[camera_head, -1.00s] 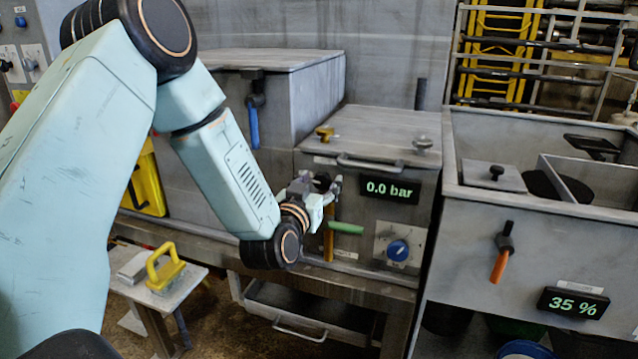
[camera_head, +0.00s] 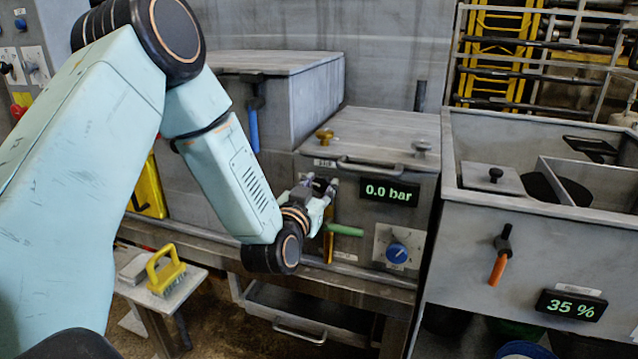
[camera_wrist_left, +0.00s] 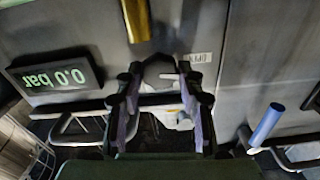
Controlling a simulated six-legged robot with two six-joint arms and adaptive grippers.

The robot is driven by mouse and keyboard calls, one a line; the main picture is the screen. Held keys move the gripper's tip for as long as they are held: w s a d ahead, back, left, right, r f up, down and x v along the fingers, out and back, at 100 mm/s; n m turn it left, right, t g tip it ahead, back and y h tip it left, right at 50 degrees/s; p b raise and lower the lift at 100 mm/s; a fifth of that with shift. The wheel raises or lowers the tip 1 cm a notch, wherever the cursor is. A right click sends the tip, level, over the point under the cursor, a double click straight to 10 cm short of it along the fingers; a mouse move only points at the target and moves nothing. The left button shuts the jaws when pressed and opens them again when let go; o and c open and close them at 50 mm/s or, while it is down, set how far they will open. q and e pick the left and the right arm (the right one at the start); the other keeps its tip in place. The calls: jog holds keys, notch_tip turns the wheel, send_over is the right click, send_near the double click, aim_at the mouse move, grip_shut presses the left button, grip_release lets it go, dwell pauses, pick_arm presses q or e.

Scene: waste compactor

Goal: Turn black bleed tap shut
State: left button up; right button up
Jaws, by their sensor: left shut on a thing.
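My left gripper (camera_head: 324,188) is at the front of the low grey box, left of the green 0.0 bar display (camera_head: 388,191). In the left wrist view, the fingers of this gripper (camera_wrist_left: 160,104) stand on both sides of the black bleed tap (camera_wrist_left: 158,72), shut on it. The tap shows only partly as a dark, rounded shape between the fingers; its handle angle is hard to read. In the head view the gripper largely hides it. A small white label (camera_wrist_left: 200,57) lies beside it. My right gripper is not in view.
A green lever (camera_head: 345,230) and a yellow upright pipe (camera_head: 328,246) are just below the gripper. A blue knob (camera_head: 397,252) is to the lower right. A blue lever (camera_head: 253,130) hangs on the taller box at left. A lid handle (camera_head: 370,165) is close above.

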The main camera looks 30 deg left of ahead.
pick_arm(q)
jog(key=m+p, duration=0.3)
jog(key=m, duration=0.1)
jog(key=shift+d+r+p, duration=0.1)
jog(key=shift+p, duration=0.2)
jog(key=m+p, duration=0.3)
jog(key=m, duration=0.2)
jog(key=shift+p, duration=0.35)
jog(key=m+p, duration=0.1)
jog(key=m, duration=0.1)
jog(key=m+p, duration=0.2)
jog(key=shift+d+f, duration=0.1)
jog(key=shift+f, duration=0.1)
jog(key=shift+f+m+p, duration=0.1)
jog(key=shift+m+p, duration=0.8)
jog(key=shift+m, duration=0.7)
jog(key=shift+f, duration=0.1)
jog(key=o, duration=1.1)
jog(key=shift+o, duration=0.2)
jog(key=shift+s, duration=0.15)
